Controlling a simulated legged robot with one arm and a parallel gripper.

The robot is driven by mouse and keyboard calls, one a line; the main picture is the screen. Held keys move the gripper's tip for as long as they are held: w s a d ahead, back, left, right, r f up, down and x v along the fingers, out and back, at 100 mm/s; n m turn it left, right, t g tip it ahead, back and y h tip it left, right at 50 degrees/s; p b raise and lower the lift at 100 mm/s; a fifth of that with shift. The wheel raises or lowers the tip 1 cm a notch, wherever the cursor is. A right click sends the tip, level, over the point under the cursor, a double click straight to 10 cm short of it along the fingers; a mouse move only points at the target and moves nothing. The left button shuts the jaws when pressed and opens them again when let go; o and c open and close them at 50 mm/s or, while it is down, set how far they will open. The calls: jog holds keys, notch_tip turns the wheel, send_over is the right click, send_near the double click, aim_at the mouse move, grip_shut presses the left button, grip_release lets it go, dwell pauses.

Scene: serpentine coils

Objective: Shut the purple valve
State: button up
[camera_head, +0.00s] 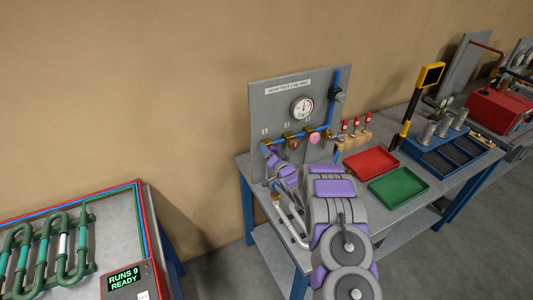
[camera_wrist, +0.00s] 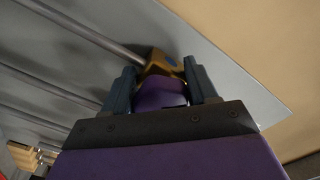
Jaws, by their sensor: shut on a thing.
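In the wrist view, the purple valve handle (camera_wrist: 160,92) sits between the two dark fingers of my gripper (camera_wrist: 161,78). The fingers touch it on both sides and are shut on it. Its brass body (camera_wrist: 163,63) shows just beyond the fingertips, against the grey panel. In the head view, my purple and grey arm reaches to the left part of the upright grey panel (camera_head: 262,105). My arm hides the purple handle there. I cannot tell the handle's exact angle.
The panel has a gauge (camera_head: 302,107), blue pipes and a pink-handled valve (camera_head: 314,138). A red tray (camera_head: 371,162) and a green tray (camera_head: 398,187) lie to the right on the bench. A separate table with green coils (camera_head: 50,250) stands at left.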

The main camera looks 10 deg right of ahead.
jog(key=shift+w+d+r, duration=0.15)
jog(key=shift+d+r, duration=0.1)
jog(key=shift+d, duration=0.2)
jog(key=o, duration=1)
jog(key=shift+d+f, duration=0.1)
jog(key=shift+d, duration=0.15)
jog(key=shift+c, duration=0.2)
jog(key=shift+a, duration=0.15)
jog(key=shift+s+a, duration=0.1)
jog(key=shift+s, duration=0.75)
jog(key=d+v, duration=0.1)
jog(key=v, duration=1.5)
jog(key=shift+w+b, duration=0.15)
jog(key=shift+b, duration=0.3)
